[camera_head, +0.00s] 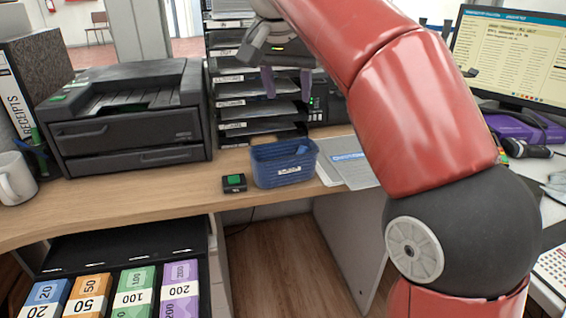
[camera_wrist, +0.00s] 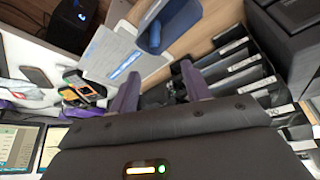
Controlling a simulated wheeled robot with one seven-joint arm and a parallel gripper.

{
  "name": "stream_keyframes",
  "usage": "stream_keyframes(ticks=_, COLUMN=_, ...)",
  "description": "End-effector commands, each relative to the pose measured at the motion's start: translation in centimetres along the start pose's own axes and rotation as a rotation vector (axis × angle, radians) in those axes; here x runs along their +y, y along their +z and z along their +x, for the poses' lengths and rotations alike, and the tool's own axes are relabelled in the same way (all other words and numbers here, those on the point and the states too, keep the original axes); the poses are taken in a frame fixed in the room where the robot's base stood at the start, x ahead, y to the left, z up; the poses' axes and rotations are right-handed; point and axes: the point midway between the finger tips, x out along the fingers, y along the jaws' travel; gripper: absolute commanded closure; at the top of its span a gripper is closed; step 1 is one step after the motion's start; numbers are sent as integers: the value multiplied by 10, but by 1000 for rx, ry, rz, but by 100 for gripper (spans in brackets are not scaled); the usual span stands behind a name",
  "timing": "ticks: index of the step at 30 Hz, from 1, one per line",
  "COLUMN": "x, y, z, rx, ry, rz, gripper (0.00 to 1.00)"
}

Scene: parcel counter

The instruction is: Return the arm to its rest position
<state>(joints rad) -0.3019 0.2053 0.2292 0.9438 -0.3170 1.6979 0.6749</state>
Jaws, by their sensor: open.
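My gripper (camera_head: 287,84) is raised above the counter at the upper middle of the head view, in front of the stacked paper trays. Its two purple fingers are apart with nothing between them. In the wrist view the fingers (camera_wrist: 160,90) reach up from the dark gripper body, also apart and empty. My red arm curves from the lower right up to the top middle and hides part of the counter behind it.
A blue basket (camera_head: 284,165) stands on the wooden counter (camera_head: 130,200), with a small black box with a green top (camera_head: 234,183) to its left. A printer (camera_head: 130,118), paper trays (camera_head: 232,104) and monitor (camera_head: 512,55) stand behind. An open cash drawer (camera_head: 100,246) holds banknote bundles below.

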Motion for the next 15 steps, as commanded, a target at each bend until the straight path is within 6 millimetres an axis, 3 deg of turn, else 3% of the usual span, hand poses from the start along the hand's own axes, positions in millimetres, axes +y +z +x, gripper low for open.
stream_keyframes(ticks=5, x=15, y=9, z=1, rx=9, ry=2, rz=-29, gripper=52)
stream_keyframes(ticks=8, x=39, y=25, z=6, rx=20, ry=3, rz=-71, gripper=52)
stream_keyframes(ticks=15, x=112, y=90, z=42, rx=43, ry=-17, rz=-164, gripper=52)
